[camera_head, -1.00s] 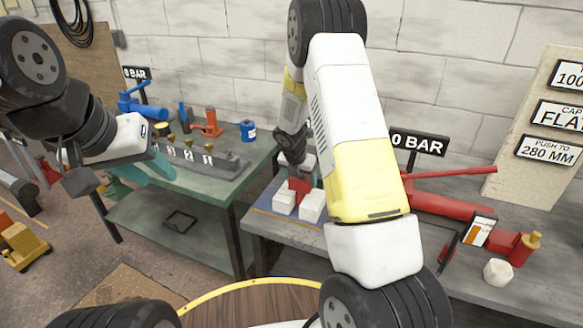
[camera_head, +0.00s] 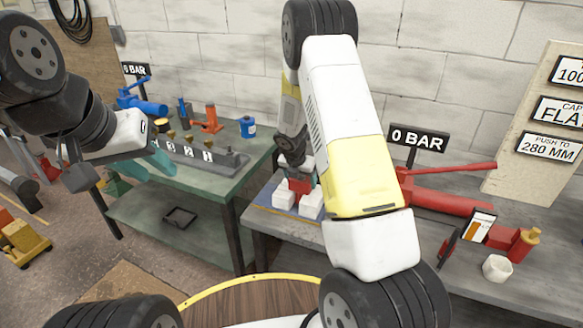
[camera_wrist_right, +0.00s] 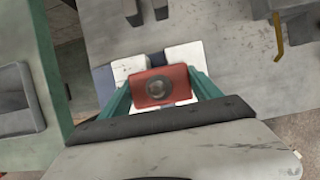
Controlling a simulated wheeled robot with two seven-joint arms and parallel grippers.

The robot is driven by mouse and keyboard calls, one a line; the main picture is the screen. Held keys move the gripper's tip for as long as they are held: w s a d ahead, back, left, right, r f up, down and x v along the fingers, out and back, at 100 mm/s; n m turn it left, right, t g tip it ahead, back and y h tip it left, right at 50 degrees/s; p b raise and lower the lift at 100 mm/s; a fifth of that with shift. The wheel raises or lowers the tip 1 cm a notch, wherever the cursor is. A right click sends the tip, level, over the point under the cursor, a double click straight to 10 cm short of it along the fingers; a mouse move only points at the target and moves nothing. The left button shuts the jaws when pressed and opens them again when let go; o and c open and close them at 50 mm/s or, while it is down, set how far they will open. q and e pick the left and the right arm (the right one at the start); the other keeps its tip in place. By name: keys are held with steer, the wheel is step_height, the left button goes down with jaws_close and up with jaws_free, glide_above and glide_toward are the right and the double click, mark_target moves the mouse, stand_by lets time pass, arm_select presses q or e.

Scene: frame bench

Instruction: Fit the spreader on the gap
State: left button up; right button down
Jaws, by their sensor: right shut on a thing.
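The red spreader (camera_wrist_right: 152,88), a block with a round dark centre, is held between the teal fingers of my right gripper (camera_wrist_right: 161,92). Two white blocks, the left one (camera_wrist_right: 128,68) and the right one (camera_wrist_right: 187,54), stand on either side with the gap between them. The spreader is over or at the gap; how deep it sits cannot be told. In the head view the spreader (camera_head: 300,185) shows just under my right gripper (camera_head: 293,166), above the white blocks (camera_head: 284,196). My left gripper (camera_head: 150,165) hangs at the left by the green bench, its finger opening unclear.
The grey bench (camera_head: 262,226) carries a red cylinder pump (camera_head: 440,198) and a white cup-like piece (camera_head: 497,268) at right. A "0 BAR" sign (camera_head: 417,139) stands behind. The green bench (camera_head: 222,190) at left holds a numbered block and blue and red tools.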

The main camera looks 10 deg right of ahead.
steer(key=shift+f, duration=0.3)
steer(key=shift+c, duration=0.2)
jaws_free()
steer(key=shift+f, duration=0.1)
steer(key=v, duration=0.8)
